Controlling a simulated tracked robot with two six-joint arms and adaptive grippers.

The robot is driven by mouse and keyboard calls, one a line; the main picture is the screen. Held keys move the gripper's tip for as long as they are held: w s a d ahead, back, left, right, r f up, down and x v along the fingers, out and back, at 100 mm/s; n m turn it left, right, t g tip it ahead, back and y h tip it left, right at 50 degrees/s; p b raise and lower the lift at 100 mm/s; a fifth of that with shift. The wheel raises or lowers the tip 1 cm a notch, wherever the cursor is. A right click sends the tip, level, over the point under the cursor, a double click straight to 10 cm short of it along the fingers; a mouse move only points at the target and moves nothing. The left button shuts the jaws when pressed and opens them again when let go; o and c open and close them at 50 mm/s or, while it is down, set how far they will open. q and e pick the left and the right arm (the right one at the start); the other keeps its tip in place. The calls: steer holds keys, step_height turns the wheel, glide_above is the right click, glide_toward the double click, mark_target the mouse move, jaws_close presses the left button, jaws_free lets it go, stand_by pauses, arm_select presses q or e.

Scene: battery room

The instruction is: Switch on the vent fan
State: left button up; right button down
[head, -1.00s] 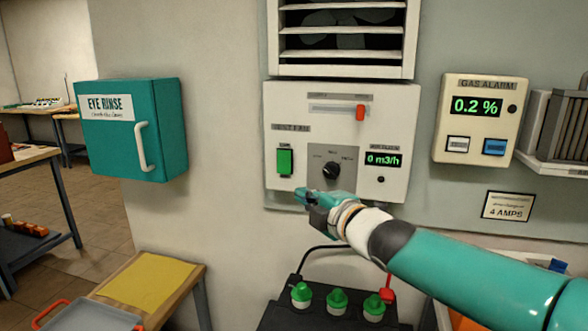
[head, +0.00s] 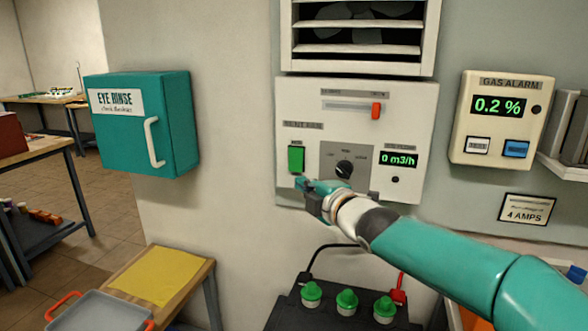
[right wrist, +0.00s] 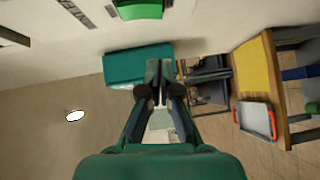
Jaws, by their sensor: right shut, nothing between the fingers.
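The vent fan's white control panel (head: 420,110) is on the wall under the louvred vent (head: 360,30). It carries a green rocker switch (head: 296,159) at lower left, a black rotary knob (head: 344,168), a red slider (head: 376,111) at the right of its slot, and a display (head: 398,159) reading 0 m3/h. My right gripper (head: 303,186) is shut and empty just below the green switch, apart from it as far as I can tell. In the right wrist view the shut fingers (right wrist: 159,82) show, with part of the green switch (right wrist: 138,8) at the top edge. My left gripper is not in view.
A teal eye rinse cabinet (head: 140,125) with a white handle hangs at left. A gas alarm (head: 502,118) reading 0.2 % is at right. A battery with green caps (head: 347,301) stands below my right arm. A small table with a yellow sheet (head: 160,275) is at lower left.

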mark_target(291, 170)
steer(key=shift+w+a+f+p, duration=0.15)
steer(key=shift+w+a+p, duration=0.05)
steer(key=shift+w+p, duration=1.15)
steer(key=shift+w+a+f+p, duration=0.15)
steer(key=shift+w+a+p, duration=0.1)
steer(key=shift+w+p, duration=1.05)
steer(key=shift+w+a+f+p, duration=0.2)
steer(key=shift+w+p, duration=0.75)
steer(key=shift+w, duration=0.7)
steer(key=shift+d, duration=0.15)
